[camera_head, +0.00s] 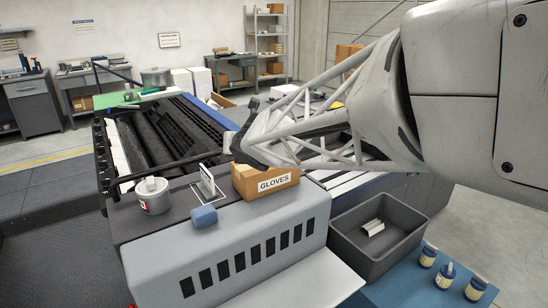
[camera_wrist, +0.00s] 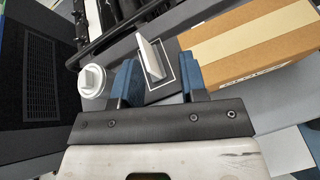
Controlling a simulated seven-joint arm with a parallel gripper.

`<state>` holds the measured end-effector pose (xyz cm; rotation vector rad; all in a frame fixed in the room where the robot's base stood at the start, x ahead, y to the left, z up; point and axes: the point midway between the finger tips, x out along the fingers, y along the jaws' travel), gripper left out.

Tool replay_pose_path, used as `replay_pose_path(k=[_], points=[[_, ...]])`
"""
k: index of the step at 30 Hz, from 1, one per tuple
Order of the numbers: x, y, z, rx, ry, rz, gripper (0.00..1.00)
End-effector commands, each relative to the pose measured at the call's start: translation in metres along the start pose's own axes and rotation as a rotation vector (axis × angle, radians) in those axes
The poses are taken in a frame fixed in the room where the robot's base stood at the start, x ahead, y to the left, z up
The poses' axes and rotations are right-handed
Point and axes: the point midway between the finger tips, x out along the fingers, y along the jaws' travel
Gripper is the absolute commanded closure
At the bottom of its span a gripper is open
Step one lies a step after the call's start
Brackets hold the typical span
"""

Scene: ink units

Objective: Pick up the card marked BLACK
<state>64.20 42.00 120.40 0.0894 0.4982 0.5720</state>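A thin white card (camera_head: 207,181) stands upright on a dark patch with a white outline, on top of the grey machine housing. Its marking is too small to read. In the wrist view the card (camera_wrist: 151,58) shows edge-on, just beyond the gap between my fingers. My gripper (camera_wrist: 160,78) is open, with one blue finger on each side of the gap and nothing held. In the head view my gripper (camera_head: 240,142) is above and to the right of the card, partly hidden by its own wrist.
A cardboard box marked GLOVES (camera_head: 265,181) stands close right of the card. A white tub (camera_head: 153,197) is to its left and a blue block (camera_head: 203,217) in front. A grey bin (camera_head: 345,238) and several ink pots (camera_head: 445,274) are at lower right.

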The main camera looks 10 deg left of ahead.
Motion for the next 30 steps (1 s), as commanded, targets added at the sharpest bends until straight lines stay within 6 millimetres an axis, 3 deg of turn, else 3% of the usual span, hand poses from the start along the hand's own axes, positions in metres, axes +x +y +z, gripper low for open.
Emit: replay_pose_path(k=[13,22,30], points=[[0.036,0.058,-0.016,-0.31,-0.032,0.145,0.61],[0.047,0.049,-0.04,-0.302,-0.032,0.141,0.61],[0.063,0.04,-0.074,-0.3,-0.03,0.14,0.61]])
